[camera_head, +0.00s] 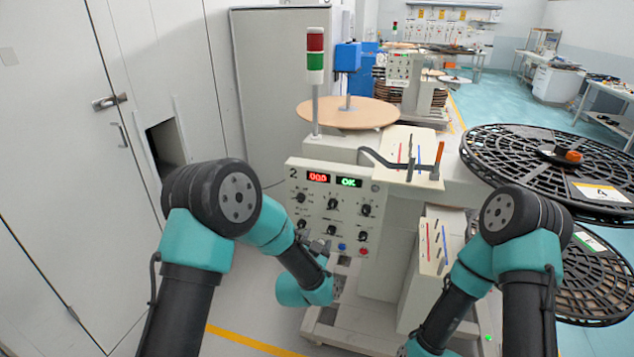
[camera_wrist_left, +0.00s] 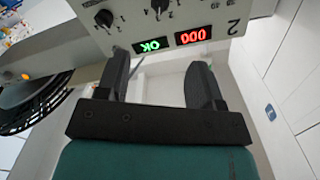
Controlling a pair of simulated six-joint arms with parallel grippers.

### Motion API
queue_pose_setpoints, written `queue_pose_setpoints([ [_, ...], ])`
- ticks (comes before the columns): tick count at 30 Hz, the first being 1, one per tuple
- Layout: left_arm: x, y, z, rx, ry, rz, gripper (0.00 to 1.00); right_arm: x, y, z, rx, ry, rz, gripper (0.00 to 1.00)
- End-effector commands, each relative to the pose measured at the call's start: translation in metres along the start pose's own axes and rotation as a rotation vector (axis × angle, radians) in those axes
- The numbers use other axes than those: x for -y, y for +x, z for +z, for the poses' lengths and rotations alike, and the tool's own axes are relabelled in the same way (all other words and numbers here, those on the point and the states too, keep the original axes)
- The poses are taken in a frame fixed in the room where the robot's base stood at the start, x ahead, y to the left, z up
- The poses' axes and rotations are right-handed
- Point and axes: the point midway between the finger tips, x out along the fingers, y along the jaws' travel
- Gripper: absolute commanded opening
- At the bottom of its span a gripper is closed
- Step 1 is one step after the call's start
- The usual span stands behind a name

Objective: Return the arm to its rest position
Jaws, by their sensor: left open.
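My left arm comes in from the left in the head view and bends down in front of the station's control panel (camera_head: 333,205). My left gripper (camera_head: 320,246) is small and dark there, before the lower part of the panel. In the left wrist view the gripper (camera_wrist_left: 160,88) is open, with nothing between its two black fingers. The panel (camera_wrist_left: 130,22) appears upside down beyond the fingertips, with a red display of zeros and a green "OK". My right arm reaches down at the right in the head view; its gripper is out of the picture.
A light tower (camera_head: 315,55) and a round wooden disc (camera_head: 347,112) stand behind the panel. A black slotted reel (camera_head: 520,160) lies at the right, with another (camera_head: 590,285) below. A tool board (camera_head: 405,155) sits on the station top. Grey cabinet doors (camera_head: 60,170) line the left.

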Motion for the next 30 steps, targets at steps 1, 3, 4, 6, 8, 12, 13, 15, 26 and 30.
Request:
queue_pose_setpoints([
  [1, 0.001, -0.001, 0.004, 0.01, -0.005, 0.004, 0.61, 0.0, 0.0, 0.0, 0.0, 0.0, 0.0, 0.43],
  [3, 0.002, -0.005, 0.015, 0.04, -0.021, 0.019, 0.61, 0.0, 0.0, 0.0, 0.0, 0.0, 0.0, 0.43],
  [4, 0.003, -0.008, 0.022, 0.06, -0.034, 0.028, 0.61, 0.0, 0.0, 0.0, 0.0, 0.0, 0.0, 0.43],
  [6, 0.006, -0.017, 0.044, 0.122, -0.072, 0.056, 0.61, 0.0, 0.0, 0.0, 0.0, 0.0, 0.0, 0.43],
  [8, 0.008, -0.029, 0.069, 0.196, -0.117, 0.087, 0.61, 0.0, 0.0, 0.0, 0.0, 0.0, 0.0, 0.43],
  [12, 0.013, -0.073, 0.135, 0.415, -0.261, 0.161, 0.61, 0.0, 0.0, 0.0, 0.0, 0.0, 0.0, 0.43],
  [13, 0.013, -0.085, 0.149, 0.467, -0.296, 0.176, 0.61, 0.0, 0.0, 0.0, 0.0, 0.0, 0.0, 0.43],
  [15, 0.014, -0.115, 0.179, 0.588, -0.379, 0.203, 0.61, 0.0, 0.0, 0.0, 0.0, 0.0, 0.0, 0.43],
  [26, 0.006, -0.298, 0.274, 1.224, -0.82, 0.251, 0.61, 0.0, 0.0, 0.0, 0.0, 0.0, 0.0, 0.43],
  [30, 0.002, -0.349, 0.281, 1.392, -0.931, 0.245, 0.61, 0.0, 0.0, 0.0, 0.0, 0.0, 0.0, 0.43],
])
